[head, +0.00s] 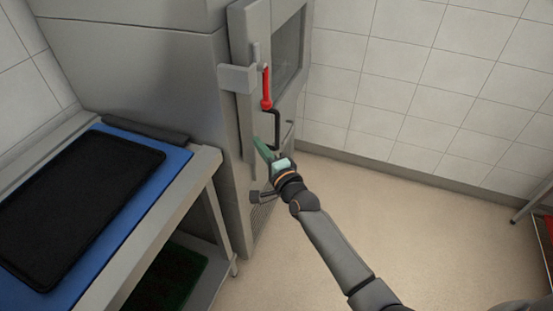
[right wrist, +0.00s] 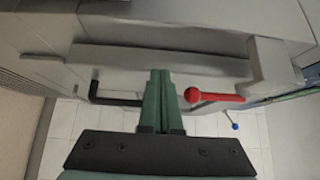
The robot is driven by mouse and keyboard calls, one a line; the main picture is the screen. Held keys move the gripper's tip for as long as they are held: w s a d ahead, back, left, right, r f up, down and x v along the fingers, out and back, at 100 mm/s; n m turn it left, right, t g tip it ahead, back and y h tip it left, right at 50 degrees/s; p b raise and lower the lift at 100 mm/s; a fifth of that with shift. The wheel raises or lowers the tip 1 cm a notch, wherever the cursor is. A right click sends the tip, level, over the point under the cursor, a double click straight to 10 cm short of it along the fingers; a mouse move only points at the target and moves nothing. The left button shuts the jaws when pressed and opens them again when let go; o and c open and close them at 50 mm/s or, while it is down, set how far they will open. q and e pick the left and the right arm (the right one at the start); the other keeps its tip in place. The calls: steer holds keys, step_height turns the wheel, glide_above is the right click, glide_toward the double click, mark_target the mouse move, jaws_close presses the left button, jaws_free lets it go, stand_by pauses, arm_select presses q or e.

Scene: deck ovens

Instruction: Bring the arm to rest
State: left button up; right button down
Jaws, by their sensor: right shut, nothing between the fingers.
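My right gripper (head: 262,150) has green fingers and is held in front of the steel oven cabinet, just below the red handle and beside the black handle. In the right wrist view its two green fingers (right wrist: 160,100) are together, with nothing between them. The red handle (head: 267,88) hangs down on the oven door (head: 250,60); it also shows in the right wrist view (right wrist: 215,97). The black handle (head: 275,130) is close to the fingertips; whether they touch it I cannot tell. My left gripper is not in view.
A steel table (head: 207,165) with a blue mat (head: 178,158) and a black tray (head: 75,205) stands left of the oven. A lower shelf holds something dark green (head: 170,280). The floor (head: 400,220) on the right is clear up to the tiled wall (head: 420,80).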

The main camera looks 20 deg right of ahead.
steer(key=s+d+f+n+g, duration=0.1)
steer(key=s+f+n, duration=0.4)
steer(key=s, duration=0.6)
steer(key=s+d+f+n+g+h, duration=0.1)
steer(key=s+f+n+g, duration=0.3)
steer(key=s, duration=0.7)
steer(key=s+d+f+n+g+p, duration=0.1)
steer(key=s+d+f+n+g, duration=0.1)
steer(key=s+f+n, duration=0.6)
steer(key=s+f+g, duration=0.1)
steer(key=s+f, duration=0.1)
steer(key=s, duration=0.1)
steer(key=shift+s+d+f+h, duration=0.15)
steer(key=shift+s+f+h, duration=0.1)
steer(key=shift+f+h, duration=0.05)
